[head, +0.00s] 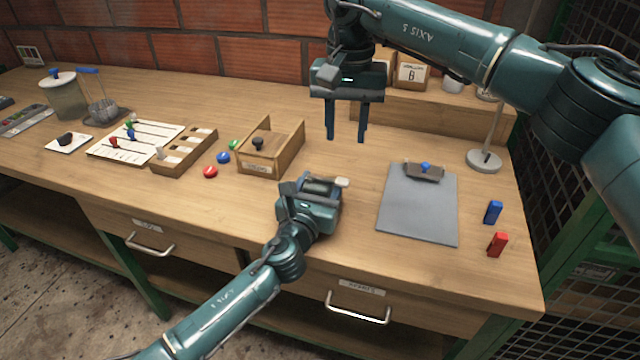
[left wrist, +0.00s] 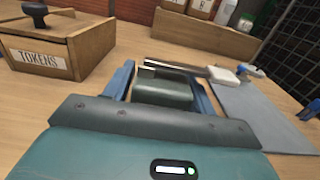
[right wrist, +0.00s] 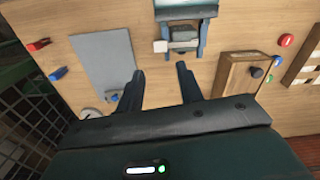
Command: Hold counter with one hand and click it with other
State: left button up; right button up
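The counter (left wrist: 164,90) is a dark green-grey block with a metal bar on top and a white pad at the bar's right end. In the head view the counter (head: 319,187) is at the middle front of the table. My left gripper (head: 322,188) has one finger on each side of it, close to its body. I cannot tell whether the fingers press on it. My right gripper (head: 346,138) is open and empty, pointing down, behind and above the counter. The right wrist view (right wrist: 160,70) shows both its fingertips apart, with the counter (right wrist: 183,36) beyond them.
A wooden token box (head: 285,155) stands left of the counter. A grey clipboard (head: 418,210) lies to the right, with blue (head: 493,212) and red (head: 497,244) blocks past it. A lamp base (head: 484,160) and shelf (head: 455,108) are behind. Bare tabletop lies around the counter.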

pick_arm(q)
jog(key=c, duration=0.7)
pick_arm(e)
jog(key=shift+c, duration=0.3)
grip_shut()
dwell(0.9)
